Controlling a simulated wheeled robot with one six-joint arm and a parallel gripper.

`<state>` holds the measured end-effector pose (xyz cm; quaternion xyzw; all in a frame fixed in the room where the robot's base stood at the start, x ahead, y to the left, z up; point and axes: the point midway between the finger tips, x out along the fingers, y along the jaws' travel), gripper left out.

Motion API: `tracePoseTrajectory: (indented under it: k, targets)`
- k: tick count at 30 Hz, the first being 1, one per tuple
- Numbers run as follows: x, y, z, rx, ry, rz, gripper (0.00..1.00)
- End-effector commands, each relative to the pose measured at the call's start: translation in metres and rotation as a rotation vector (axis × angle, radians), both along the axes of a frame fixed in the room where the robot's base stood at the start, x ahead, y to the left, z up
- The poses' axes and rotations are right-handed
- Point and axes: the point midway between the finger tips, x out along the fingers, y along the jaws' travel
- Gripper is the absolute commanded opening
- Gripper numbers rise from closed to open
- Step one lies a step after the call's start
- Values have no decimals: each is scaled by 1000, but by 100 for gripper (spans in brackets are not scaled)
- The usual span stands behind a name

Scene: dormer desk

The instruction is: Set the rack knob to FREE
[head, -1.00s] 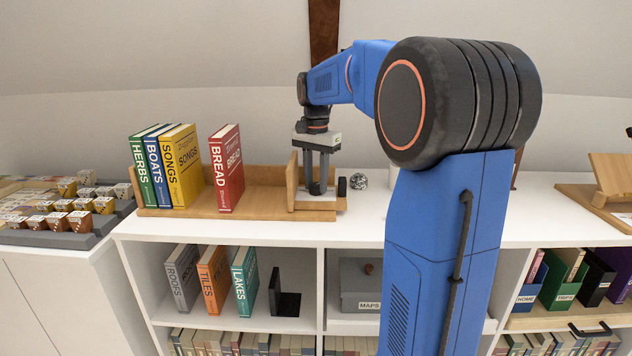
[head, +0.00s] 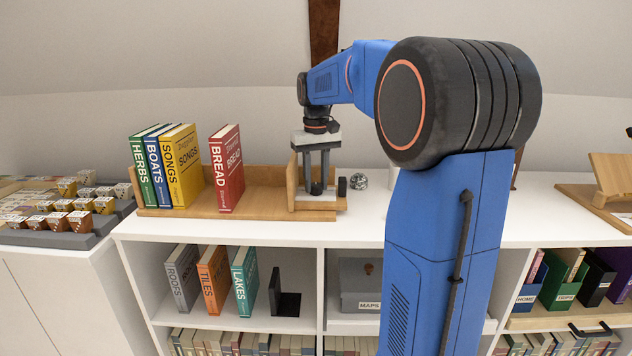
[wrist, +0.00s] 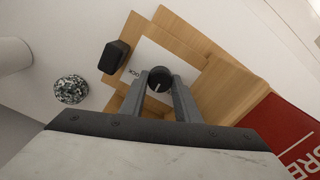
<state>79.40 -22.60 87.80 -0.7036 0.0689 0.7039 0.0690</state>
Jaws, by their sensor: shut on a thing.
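The wooden book rack (head: 262,200) stands on the white shelf top, with a light plate (wrist: 150,62) at its right end. The dark round rack knob (wrist: 159,79) sits on this plate, with a short pale pointer line on its top. Small lettering (wrist: 134,72) beside the knob is too small to read surely. My gripper (wrist: 160,88) points down over the rack's right end, its two fingers shut on the knob from both sides. In the head view my gripper (head: 316,188) largely hides the knob.
A black block (wrist: 114,57) stands beside the plate, and a speckled ball (wrist: 70,90) lies near it. Several other books stand further left.

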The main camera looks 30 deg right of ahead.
Motion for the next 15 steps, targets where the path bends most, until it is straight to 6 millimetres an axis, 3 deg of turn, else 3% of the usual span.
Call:
tracePoseTrajectory:
  k: [15]
  targets:
    - [0, 0, 0, -1, -1, 490, 7]
